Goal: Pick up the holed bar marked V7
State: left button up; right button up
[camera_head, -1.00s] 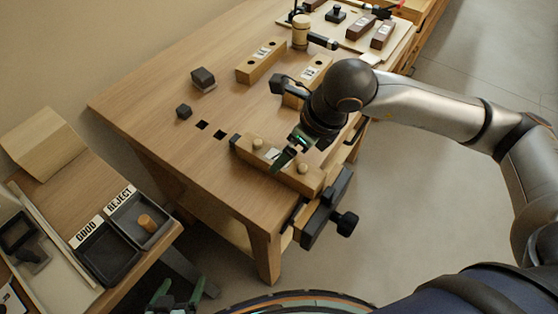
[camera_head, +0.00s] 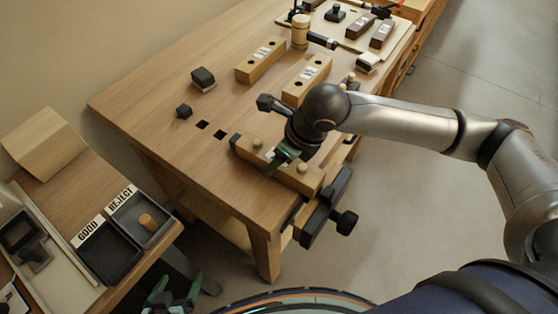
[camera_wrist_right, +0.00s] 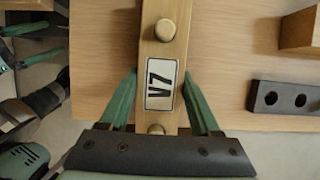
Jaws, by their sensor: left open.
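The holed bar marked V7 (camera_wrist_right: 160,60) is a light wooden bar with a white label and two round wooden pegs standing on its top face. In the head view this bar (camera_head: 241,145) lies along the near bench edge, by the vise. My right gripper (camera_wrist_right: 160,74) is open, with its green fingers on either side of the bar around the label. In the head view my right gripper (camera_head: 281,158) hides the label and the middle of the bar. My left gripper (camera_head: 174,290) is open and empty at the bottom, low and away from the bench.
The vise (camera_head: 325,210) projects from the bench's near edge. Two other holed bars (camera_head: 261,61) (camera_head: 306,80) lie further back, near dark blocks (camera_head: 203,77) and a mallet (camera_head: 300,32). GOOD (camera_head: 108,257) and REJECT (camera_head: 128,228) trays stand at left.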

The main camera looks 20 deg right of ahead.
grip_shut()
jog(key=shift+r, duration=0.15)
dwell(0.4)
jog(key=shift+r, duration=0.6)
jog(key=d+r, duration=0.1)
jog(key=r, duration=0.1)
jog(key=s+d+r, duration=0.1)
jog(key=d+r, duration=0.1)
jog(key=r, duration=0.1)
jog(key=s+d+r, duration=0.1)
jog(key=r, duration=0.1)
jog(key=shift+d+r, duration=0.35)
jog(key=shift+d, duration=0.05)
jog(key=s+d+r+b, duration=0.1)
jog(key=s+d+r, duration=0.2)
jog(key=d, duration=0.4)
jog(key=shift+s+d+r+b, duration=0.35)
jog(key=shift+s+r+b, duration=0.05)
jog(key=shift+s, duration=0.25)
